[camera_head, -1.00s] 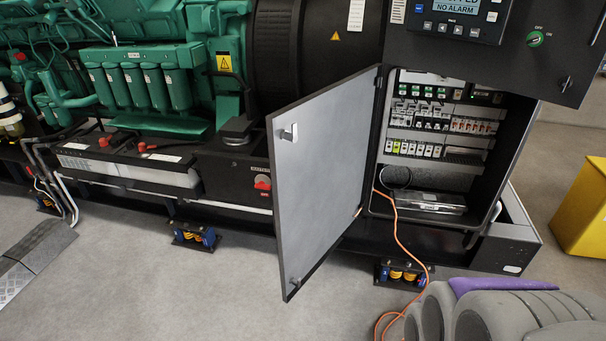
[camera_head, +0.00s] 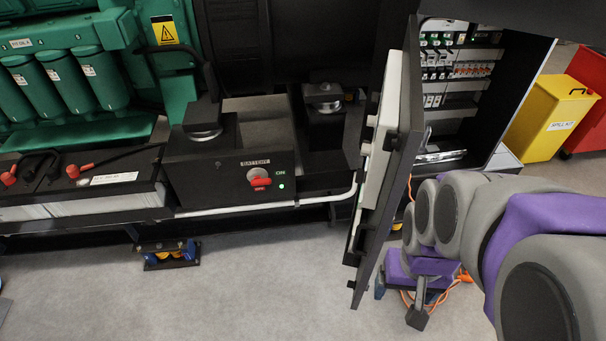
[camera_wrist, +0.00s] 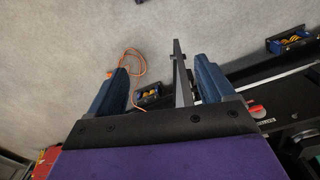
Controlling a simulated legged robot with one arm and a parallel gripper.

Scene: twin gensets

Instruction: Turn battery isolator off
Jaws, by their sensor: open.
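The battery isolator (camera_head: 260,178) is a red rotary knob on a black box labelled BATTERY, left of the open cabinet door (camera_head: 392,160). The word ON and a lit green lamp are to its right. Its red knob also shows in the wrist view (camera_wrist: 256,111), outside the right finger. My gripper (camera_wrist: 160,78) is open, with blue fingers apart and nothing gripped. In the head view it is low, to the right of the door, apart from the isolator. In the wrist view the door's edge appears between the fingers; I cannot tell whether it touches one.
The open door stands nearly edge-on between my arm and the isolator. An orange cable (camera_head: 467,277) lies on the floor by my gripper. Batteries (camera_head: 90,195) stand left of the isolator, a yellow bin (camera_head: 548,118) at right. Floor (camera_head: 250,285) in front is clear.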

